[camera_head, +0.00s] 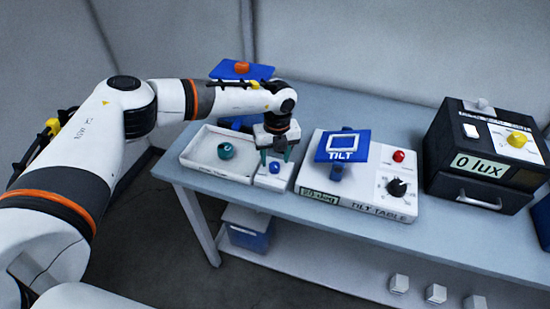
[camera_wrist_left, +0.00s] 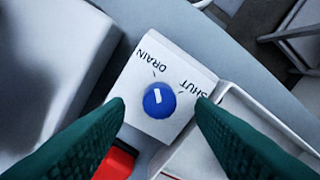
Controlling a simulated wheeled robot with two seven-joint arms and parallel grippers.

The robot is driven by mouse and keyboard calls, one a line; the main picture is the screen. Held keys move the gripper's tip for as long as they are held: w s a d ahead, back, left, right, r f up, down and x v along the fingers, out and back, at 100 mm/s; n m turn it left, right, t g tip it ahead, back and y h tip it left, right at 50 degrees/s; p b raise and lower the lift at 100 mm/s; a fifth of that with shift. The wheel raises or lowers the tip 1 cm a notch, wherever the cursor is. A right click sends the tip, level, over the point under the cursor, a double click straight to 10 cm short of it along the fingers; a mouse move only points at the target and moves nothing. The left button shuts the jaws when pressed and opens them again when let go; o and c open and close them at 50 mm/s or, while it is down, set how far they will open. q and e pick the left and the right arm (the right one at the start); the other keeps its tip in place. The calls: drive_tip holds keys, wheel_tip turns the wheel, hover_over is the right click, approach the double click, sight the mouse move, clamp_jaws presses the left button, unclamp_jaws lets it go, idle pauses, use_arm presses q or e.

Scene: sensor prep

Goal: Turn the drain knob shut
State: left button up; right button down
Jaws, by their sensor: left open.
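The blue drain knob (camera_head: 275,168) sits on a small white block (camera_head: 270,182) at the right end of the white tray. In the left wrist view the knob (camera_wrist_left: 159,101) shows a short white mark, which points roughly towards the word DRAIN; the word SHUT is to its right. My left gripper (camera_head: 276,156) points down just above the knob. Its two teal fingers are open, one on each side of the knob in the left wrist view (camera_wrist_left: 160,103), with gaps between them and the knob. My right gripper is not in view.
The white tray (camera_head: 196,157) holds a teal round object (camera_head: 225,151). The tilt table (camera_head: 340,202), with a red button and black dial, stands close on the right. A black lux box (camera_head: 480,160) is farther right. Bare bench lies in front.

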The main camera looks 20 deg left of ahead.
sight(275, 168)
use_arm(q)
drive_tip(key=shift+f, duration=1.3)
drive_tip(key=c, duration=1)
